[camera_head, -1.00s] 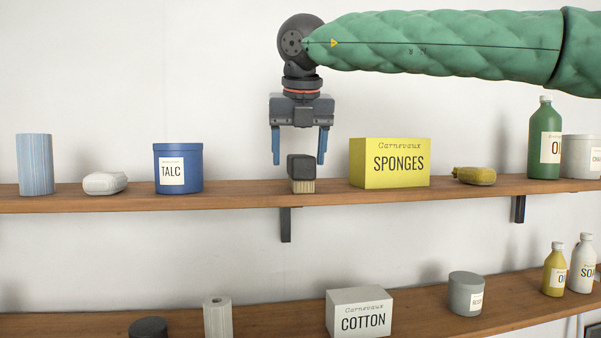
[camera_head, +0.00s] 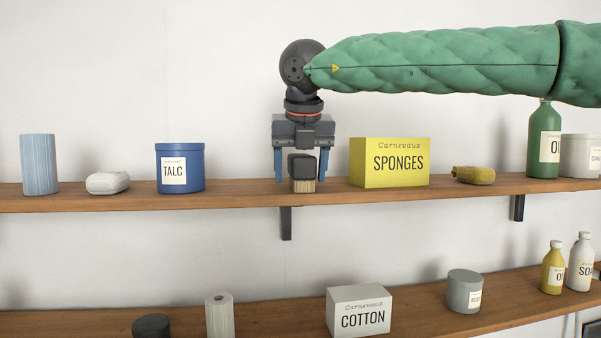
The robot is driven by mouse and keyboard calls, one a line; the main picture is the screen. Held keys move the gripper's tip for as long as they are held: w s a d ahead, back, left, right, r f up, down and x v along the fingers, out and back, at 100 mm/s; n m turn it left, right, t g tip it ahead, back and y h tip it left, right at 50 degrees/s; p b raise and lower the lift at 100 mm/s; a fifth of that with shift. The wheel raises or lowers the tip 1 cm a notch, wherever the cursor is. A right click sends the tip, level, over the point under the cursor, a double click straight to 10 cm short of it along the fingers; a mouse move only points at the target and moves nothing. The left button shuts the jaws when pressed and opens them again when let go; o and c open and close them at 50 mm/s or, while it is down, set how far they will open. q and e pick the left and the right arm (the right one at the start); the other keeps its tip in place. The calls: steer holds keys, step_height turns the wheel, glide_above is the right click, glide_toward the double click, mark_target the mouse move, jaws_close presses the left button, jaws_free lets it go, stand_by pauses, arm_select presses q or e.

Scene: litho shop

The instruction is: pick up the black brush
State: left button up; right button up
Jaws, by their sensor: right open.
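The black brush (camera_head: 302,167) stands on the upper wooden shelf (camera_head: 235,198), with its dark block on top and pale bristles down. My right gripper (camera_head: 301,177) points down from above, with one blue finger on each side of the brush. Its jaws are open, and gaps show between the fingers and the brush's sides. Part of the gripper's body shows just above the brush's top; I cannot tell if they touch. My left gripper is not in view.
A yellow sponges box (camera_head: 390,163) stands right of the brush, and a blue talc tin (camera_head: 180,168) stands farther left. A yellow-brown object (camera_head: 473,175) and a green bottle (camera_head: 544,142) are to the right. The lower shelf (camera_head: 275,319) holds a cotton box (camera_head: 358,311) and several containers.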

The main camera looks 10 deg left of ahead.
steer(key=shift+w+f, duration=0.2)
steer(key=shift+s+d+b, duration=0.15)
steer(key=shift+s+b, duration=0.05)
steer(key=shift+b, duration=0.15)
